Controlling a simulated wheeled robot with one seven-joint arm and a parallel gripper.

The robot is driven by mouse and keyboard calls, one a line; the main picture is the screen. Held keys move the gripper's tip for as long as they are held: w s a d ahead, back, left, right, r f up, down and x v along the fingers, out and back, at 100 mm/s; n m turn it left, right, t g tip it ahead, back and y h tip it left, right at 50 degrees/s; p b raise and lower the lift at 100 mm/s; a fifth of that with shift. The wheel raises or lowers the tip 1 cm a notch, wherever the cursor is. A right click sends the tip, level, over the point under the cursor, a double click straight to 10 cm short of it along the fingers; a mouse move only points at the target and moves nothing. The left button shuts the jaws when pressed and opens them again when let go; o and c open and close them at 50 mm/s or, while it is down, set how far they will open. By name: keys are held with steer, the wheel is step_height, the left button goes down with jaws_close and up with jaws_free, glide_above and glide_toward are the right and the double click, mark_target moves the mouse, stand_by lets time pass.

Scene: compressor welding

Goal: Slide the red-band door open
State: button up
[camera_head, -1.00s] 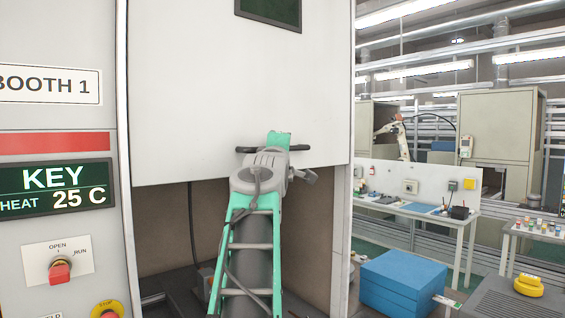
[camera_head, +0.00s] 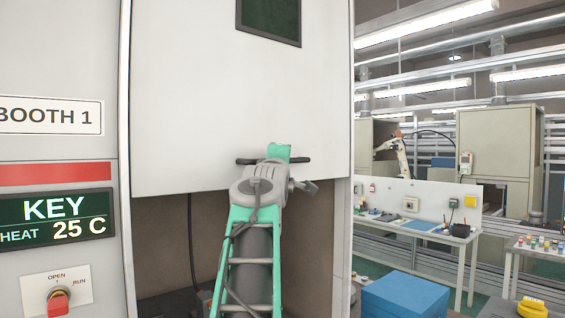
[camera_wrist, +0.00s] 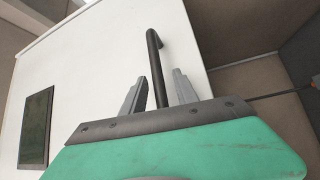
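The white door (camera_head: 190,90) fills the middle of the head view, beside a booth panel with a red band (camera_head: 50,173). It is partly raised, with an open gap under its lower edge. A dark bar handle (camera_head: 247,161) sits low on the door; it also shows in the wrist view (camera_wrist: 152,42). My gripper (camera_wrist: 158,82) is at this handle, with one grey finger on each side of the bar. In the head view, my green arm hides the fingers and the middle of the handle.
A dark window (camera_head: 268,20) is set high in the door. The booth panel carries a key switch (camera_head: 57,301). A blue box (camera_head: 405,298) stands to the right, with a work table (camera_head: 425,226) behind it.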

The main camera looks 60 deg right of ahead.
steer(key=b+v, duration=0.4)
steer(key=v, duration=0.3)
steer(key=shift+a, duration=0.4)
steer(key=shift+s, duration=0.15)
